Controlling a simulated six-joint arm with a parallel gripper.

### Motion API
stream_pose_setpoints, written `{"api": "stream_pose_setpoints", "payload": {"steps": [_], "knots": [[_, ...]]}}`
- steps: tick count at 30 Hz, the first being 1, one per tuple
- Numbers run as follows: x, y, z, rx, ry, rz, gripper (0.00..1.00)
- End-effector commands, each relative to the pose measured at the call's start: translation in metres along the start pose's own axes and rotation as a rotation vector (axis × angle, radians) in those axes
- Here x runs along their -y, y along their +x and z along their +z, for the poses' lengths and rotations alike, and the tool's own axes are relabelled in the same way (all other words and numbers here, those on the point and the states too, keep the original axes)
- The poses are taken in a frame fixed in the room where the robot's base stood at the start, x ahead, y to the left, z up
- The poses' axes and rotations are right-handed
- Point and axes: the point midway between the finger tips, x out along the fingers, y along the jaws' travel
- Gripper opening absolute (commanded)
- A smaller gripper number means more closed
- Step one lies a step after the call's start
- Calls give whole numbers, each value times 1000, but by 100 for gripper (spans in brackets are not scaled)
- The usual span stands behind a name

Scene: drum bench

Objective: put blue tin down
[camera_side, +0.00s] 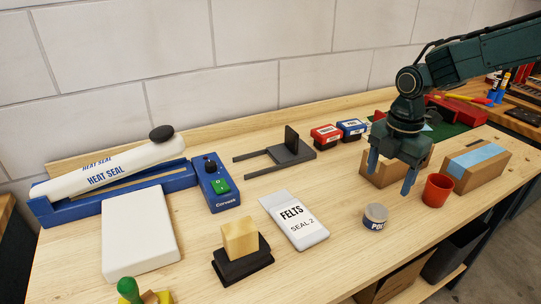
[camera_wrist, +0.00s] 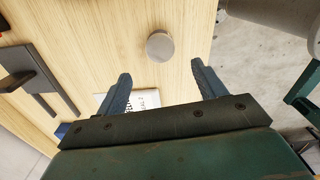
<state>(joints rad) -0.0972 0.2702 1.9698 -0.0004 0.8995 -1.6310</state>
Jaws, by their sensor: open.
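A small round tin (camera_side: 375,217) with a grey lid and a blue-and-white label stands upright on the wooden bench (camera_side: 330,255), near its front edge. In the wrist view its lid (camera_wrist: 160,46) shows just beyond the fingertips, roughly centred between them. My gripper (camera_side: 390,180) is open and empty, above the bench and apart from the tin. Both spread fingers also show in the wrist view (camera_wrist: 161,74). A blue box-shaped container (camera_side: 351,128) stands farther back beside a red one (camera_side: 326,134).
A red cup (camera_side: 437,190) stands right of the tin, near a taped cardboard box (camera_side: 475,167). An open cardboard box (camera_side: 383,185) is behind my gripper. A white felts packet (camera_side: 294,219) lies left of the tin, with bare wood between them.

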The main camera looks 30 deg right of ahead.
Motion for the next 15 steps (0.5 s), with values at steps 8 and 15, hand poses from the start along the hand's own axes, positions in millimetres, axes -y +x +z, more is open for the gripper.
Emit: {"api": "stream_pose_setpoints", "payload": {"steps": [8, 15], "knots": [[0, -6, 0, 0, 0, 0, 70], [0, -6, 0, 0, 0, 0, 70]]}}
